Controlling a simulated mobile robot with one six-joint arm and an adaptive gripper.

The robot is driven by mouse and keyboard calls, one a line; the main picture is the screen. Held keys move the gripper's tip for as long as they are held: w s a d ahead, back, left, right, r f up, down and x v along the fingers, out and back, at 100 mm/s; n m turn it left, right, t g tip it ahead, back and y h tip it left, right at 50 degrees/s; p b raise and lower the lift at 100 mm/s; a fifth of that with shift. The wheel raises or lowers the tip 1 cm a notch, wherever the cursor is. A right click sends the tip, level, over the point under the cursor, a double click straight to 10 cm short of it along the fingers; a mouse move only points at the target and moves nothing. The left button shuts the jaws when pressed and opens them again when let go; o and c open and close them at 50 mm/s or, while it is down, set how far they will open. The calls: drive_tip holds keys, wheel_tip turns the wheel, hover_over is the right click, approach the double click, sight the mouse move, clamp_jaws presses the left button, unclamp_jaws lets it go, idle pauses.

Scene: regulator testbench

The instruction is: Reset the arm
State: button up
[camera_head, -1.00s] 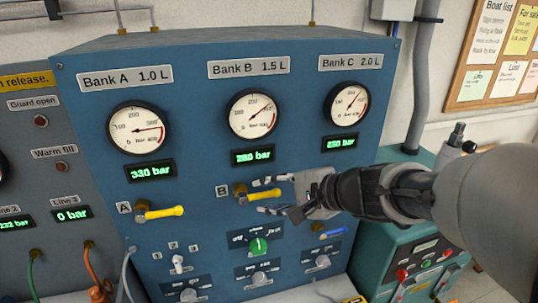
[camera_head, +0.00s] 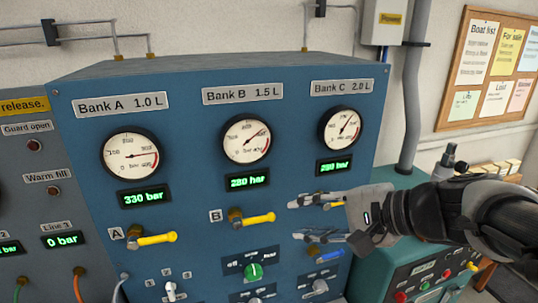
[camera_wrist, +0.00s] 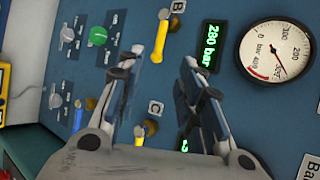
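My gripper (camera_head: 318,219) is in front of the right part of the blue panel, right of the yellow valve handle B (camera_head: 258,218). Its two fingers are spread apart with nothing between them. In the wrist view my gripper (camera_wrist: 168,85) also shows its fingers apart, pointing at the panel, with handle B (camera_wrist: 158,42) beyond the fingertips. The yellow handle A (camera_head: 156,238) lies sideways at the left. The blue handle (camera_head: 328,254) at Bank C is just below my fingers, and its label is hidden in the head view.
Bank A's display (camera_head: 144,198) reads 330 bar; Bank B's display (camera_head: 249,181) and Bank C's display (camera_head: 335,166) read about 280. A green knob (camera_head: 253,272) sits below B. A teal cabinet (camera_head: 385,255) stands at the right. Hoses (camera_head: 78,285) hang at the lower left.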

drive_tip(key=s+a+f+n+g+h+b, duration=0.15)
drive_tip(key=s+f+n+g+h, duration=0.25)
drive_tip(key=s+f+n, duration=0.55)
drive_tip(key=s+d+f+n+h, duration=0.1)
drive_tip(key=s+d+f+h, duration=0.1)
drive_tip(key=s+d, duration=0.1)
drive_tip(key=s+d+f+n+h+b, duration=0.1)
drive_tip(key=s+d+f+h, duration=0.1)
drive_tip(key=s, duration=0.4)
drive_tip(key=shift+d+t+h, duration=0.4)
drive_tip(key=shift+d+h, duration=0.3)
drive_tip(key=shift+d, duration=0.25)
drive_tip(key=shift+o, duration=0.3)
drive_tip(key=shift+s, duration=0.15)
